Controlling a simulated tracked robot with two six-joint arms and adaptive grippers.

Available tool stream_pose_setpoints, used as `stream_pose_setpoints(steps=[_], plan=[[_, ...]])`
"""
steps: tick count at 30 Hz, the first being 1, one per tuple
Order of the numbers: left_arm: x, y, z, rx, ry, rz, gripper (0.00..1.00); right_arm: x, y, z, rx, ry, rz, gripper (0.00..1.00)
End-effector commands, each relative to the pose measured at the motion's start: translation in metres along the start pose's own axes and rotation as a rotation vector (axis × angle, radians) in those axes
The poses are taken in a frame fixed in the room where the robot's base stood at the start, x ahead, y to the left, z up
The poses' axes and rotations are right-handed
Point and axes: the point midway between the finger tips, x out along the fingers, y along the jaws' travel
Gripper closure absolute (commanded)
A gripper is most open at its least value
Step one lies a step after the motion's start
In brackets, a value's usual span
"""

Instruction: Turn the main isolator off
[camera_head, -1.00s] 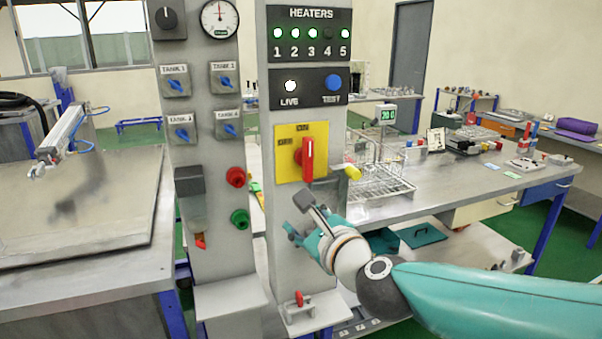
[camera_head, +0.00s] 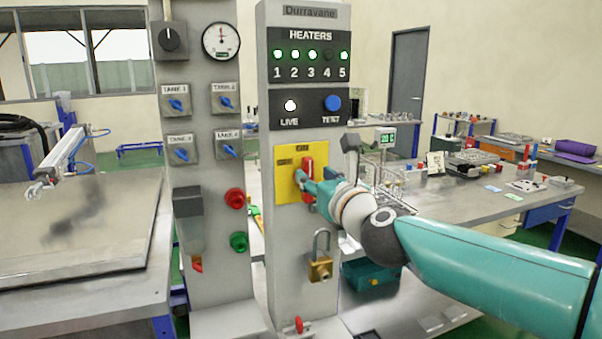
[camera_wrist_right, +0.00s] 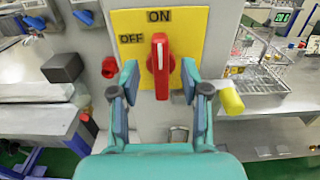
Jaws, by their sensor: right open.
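The main isolator is a red handle (camera_head: 308,163) on a yellow plate (camera_head: 287,193) on the grey column. In the right wrist view the handle (camera_wrist_right: 160,62) stands upright, its top toward the ON label (camera_wrist_right: 159,16); the OFF label (camera_wrist_right: 131,38) is to the upper left. My right gripper (camera_head: 303,180) is at the plate and hides part of the handle. In the right wrist view the open right gripper (camera_wrist_right: 159,80) has one finger on each side of the handle, with gaps on both sides. My left gripper is not in view.
A brass padlock (camera_head: 320,267) hangs on the column below the plate. A yellow knob (camera_wrist_right: 231,101) lies just right of the gripper. The heater panel (camera_head: 311,54) has several lit green lamps, and LIVE is lit white. A wire basket (camera_wrist_right: 262,65) stands on the bench behind.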

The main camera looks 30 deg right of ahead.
Motion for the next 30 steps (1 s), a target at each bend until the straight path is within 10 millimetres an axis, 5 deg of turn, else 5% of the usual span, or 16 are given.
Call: stream_pose_setpoints(steps=[9,21,30], plan=[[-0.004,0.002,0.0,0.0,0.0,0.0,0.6,0.045,0.001,0.001,-0.001,0.0,0.001,0.54],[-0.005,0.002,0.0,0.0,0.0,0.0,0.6,0.051,0.001,0.001,-0.001,-0.001,0.002,0.54],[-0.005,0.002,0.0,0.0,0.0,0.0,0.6,0.051,0.002,0.0,-0.001,0.001,0.003,1.0]])
